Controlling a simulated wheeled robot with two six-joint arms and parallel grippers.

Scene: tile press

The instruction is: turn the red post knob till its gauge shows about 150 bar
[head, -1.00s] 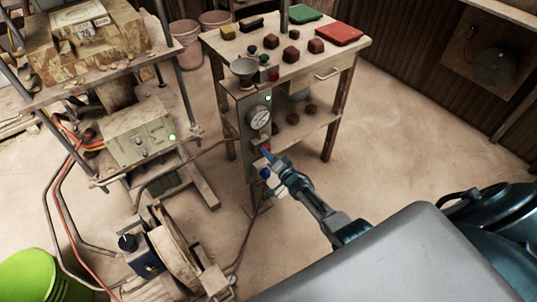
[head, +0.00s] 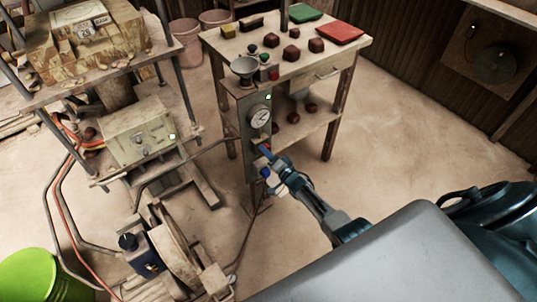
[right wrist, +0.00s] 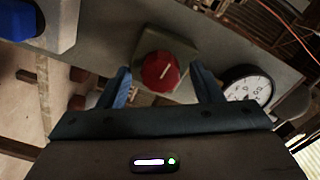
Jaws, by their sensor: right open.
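The red post knob (right wrist: 158,74) sits on a square base in the right wrist view, with a pale pointer line across its face. My right gripper (head: 268,153) is open at the post, its two blue fingers on either side of the knob; I cannot tell whether they touch it. In the head view the gripper largely hides the knob. The gauge (head: 260,116) is a white round dial on the grey post above the gripper. It also shows in the right wrist view (right wrist: 248,90), partly cut by the gripper body; its reading is too small to tell. My left gripper is not in view.
A blue knob (right wrist: 25,18) lies beside the red one on the post. A wooden table (head: 345,50) with blocks stands behind the post. A press stand with a control box (head: 138,138) and a motor-like wheel unit (head: 172,245) are at left. The floor at right is clear.

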